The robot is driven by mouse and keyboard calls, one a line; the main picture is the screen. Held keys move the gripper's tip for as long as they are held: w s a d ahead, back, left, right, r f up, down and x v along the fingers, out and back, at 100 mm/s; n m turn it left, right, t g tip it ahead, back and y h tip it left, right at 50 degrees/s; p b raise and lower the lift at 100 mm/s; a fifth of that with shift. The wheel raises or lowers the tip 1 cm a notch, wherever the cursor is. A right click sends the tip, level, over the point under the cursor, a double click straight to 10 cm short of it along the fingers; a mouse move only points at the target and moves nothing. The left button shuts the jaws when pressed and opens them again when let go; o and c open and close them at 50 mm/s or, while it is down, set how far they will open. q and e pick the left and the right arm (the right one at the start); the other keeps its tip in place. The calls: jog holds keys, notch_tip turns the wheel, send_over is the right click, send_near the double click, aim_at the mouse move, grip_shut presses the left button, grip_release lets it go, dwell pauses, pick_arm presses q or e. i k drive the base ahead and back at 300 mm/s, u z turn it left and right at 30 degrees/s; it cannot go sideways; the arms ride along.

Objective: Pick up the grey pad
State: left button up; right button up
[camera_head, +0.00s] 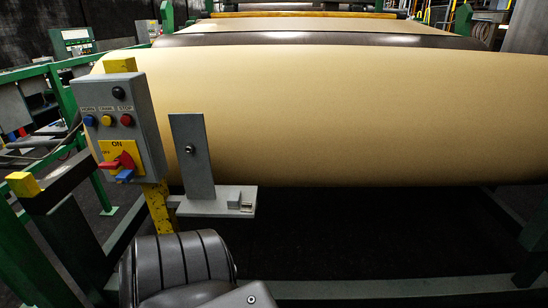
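I cannot pick out a separate grey pad for certain. A flat upright dark grey plate (192,157) with one round bolt stands in front of the large tan roll. At its foot is a flat light grey ledge (216,202) with a small block on its right end. The plate and ledge sit just right of a yellow post. Neither of my grippers shows in the head view, so I cannot see what they hold.
A grey control box (119,127) with coloured buttons and a red-and-blue switch is on a yellow post (160,208). The wide tan roll (350,115) fills the middle. Green frames (24,250) stand at both sides. The floor below the roll (350,240) is dark.

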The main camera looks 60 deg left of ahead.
aim_at(234, 200)
jog(key=u, duration=0.25)
jog(key=i, duration=1.15)
jog(key=u, duration=1.45)
jog(key=i, duration=1.05)
jog(key=u, duration=0.9)
